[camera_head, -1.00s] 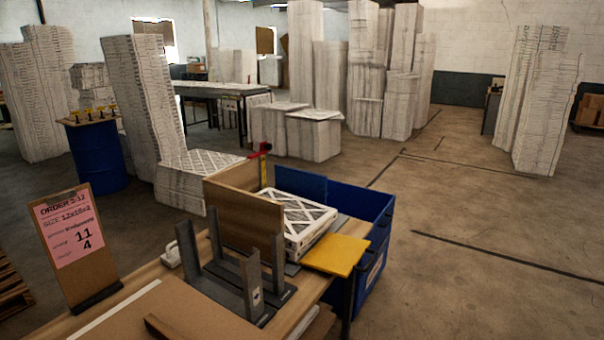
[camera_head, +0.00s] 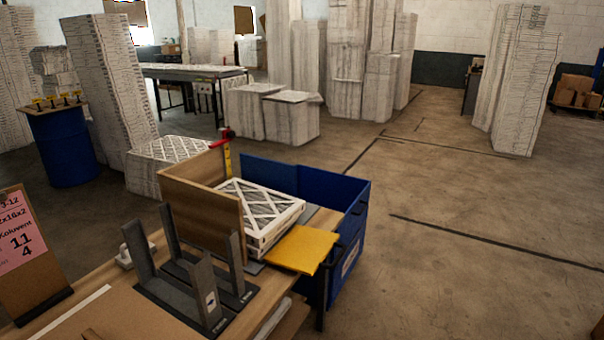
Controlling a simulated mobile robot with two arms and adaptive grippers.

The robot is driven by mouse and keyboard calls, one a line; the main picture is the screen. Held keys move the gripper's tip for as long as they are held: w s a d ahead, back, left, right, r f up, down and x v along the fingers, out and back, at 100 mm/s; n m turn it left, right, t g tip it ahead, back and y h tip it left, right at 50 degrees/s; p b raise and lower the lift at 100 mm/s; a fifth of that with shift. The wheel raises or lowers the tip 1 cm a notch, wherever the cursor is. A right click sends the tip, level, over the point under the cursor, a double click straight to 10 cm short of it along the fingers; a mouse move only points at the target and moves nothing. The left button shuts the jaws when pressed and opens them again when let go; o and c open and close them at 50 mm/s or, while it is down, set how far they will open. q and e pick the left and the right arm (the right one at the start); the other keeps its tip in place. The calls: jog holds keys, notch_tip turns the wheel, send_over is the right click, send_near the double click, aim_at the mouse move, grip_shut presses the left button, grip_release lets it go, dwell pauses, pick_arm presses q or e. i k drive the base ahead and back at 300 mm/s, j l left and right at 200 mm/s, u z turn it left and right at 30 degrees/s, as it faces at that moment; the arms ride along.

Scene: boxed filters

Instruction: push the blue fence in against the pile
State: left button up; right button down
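The pile of white-framed filters with a criss-cross face (camera_head: 262,203) lies flat near the far end of the wooden bench, right of an upright wooden board. A blue upright panel (camera_head: 268,174) stands just behind the pile and runs into the line of the blue bin; I cannot tell whether it is a separate fence or the bin's wall. Its lower edge is hidden by the pile, so any gap there cannot be judged. Neither of my grippers is in view.
A yellow plate (camera_head: 304,249) sits at the pile's front right, beside the blue bin (camera_head: 352,215). Grey upright brackets (camera_head: 203,285) stand in front of the wooden board (camera_head: 205,195). An order clipboard (camera_head: 25,250) stands at left. The floor at right is clear.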

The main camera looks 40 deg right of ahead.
aim_at(278, 176)
jog(key=i+l+u, duration=0.15)
jog(key=l, duration=1.05)
jog(key=l+u, duration=0.1)
jog(key=l, duration=1.05)
